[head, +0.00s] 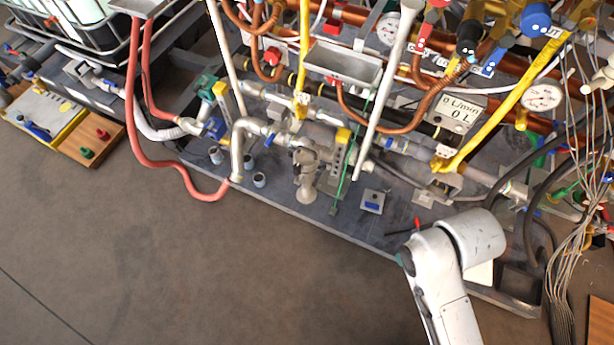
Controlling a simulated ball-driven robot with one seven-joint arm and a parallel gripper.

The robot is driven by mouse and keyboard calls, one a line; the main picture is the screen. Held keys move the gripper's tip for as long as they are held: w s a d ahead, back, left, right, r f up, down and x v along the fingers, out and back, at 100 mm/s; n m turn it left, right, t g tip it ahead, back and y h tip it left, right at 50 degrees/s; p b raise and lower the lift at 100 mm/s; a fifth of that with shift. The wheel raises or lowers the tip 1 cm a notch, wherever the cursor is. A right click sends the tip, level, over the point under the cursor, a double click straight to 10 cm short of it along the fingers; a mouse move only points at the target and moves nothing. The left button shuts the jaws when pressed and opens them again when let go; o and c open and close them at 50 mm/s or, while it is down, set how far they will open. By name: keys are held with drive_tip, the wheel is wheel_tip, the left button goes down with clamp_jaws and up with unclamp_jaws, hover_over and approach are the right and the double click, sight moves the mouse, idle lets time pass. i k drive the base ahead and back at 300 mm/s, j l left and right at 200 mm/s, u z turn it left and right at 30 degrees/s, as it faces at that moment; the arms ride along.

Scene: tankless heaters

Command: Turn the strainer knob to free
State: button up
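A grey-beige fitting (307,170) sits in the pipework near the middle of the head view. It looks like the strainer, and its rounded lower end (306,192) looks like the knob, pointing down toward the grey base tray. I cannot tell from this view how far the knob is turned. My white arm (445,285) rises from the bottom edge at the right and bends at a joint below and to the right of the fitting, apart from it. My gripper is not visible.
A flow meter display (461,110) and gauge (541,97) stand to the right. Hanging cables (575,250) are at far right. The brown floor (220,270) in front is clear.

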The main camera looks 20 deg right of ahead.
sight(297, 168)
drive_tip(key=i+j+u, duration=0.25)
drive_tip(key=i+j, duration=0.45)
